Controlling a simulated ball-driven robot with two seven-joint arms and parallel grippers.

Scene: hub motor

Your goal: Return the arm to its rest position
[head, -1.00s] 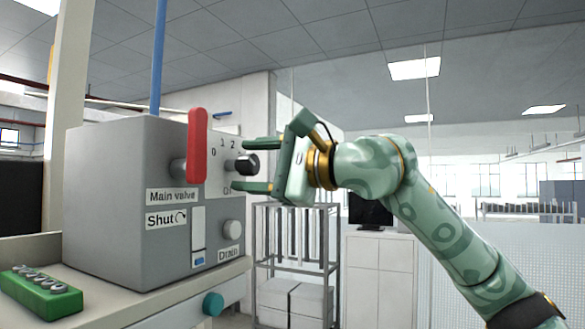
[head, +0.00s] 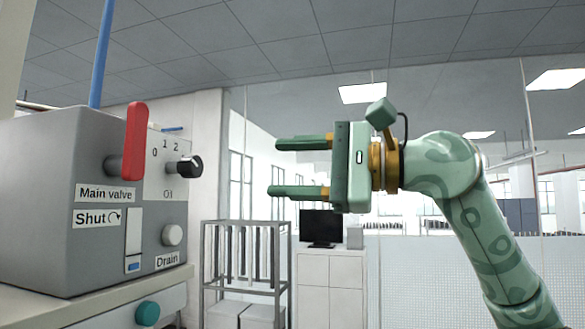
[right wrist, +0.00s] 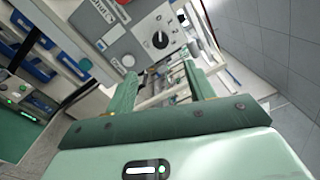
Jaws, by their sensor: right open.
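My right gripper (head: 274,167) is open and empty in the head view, with its two green fingers pointing left. It is clear of the grey valve box (head: 60,190), with a gap between its fingertips and the black knob (head: 188,166). In the right wrist view the open fingers (right wrist: 165,88) show in front, with nothing between them. The black knob (right wrist: 160,40) shows beyond them on the box. My left gripper is not in view.
The box carries an upright red lever (head: 136,140), a round drain knob (head: 172,235) and a blue-marked slider (head: 134,240). A teal knob (head: 147,313) sits below on the bench front. A metal rack (head: 246,262) and white cabinet (head: 331,285) stand behind. Space around the gripper is free.

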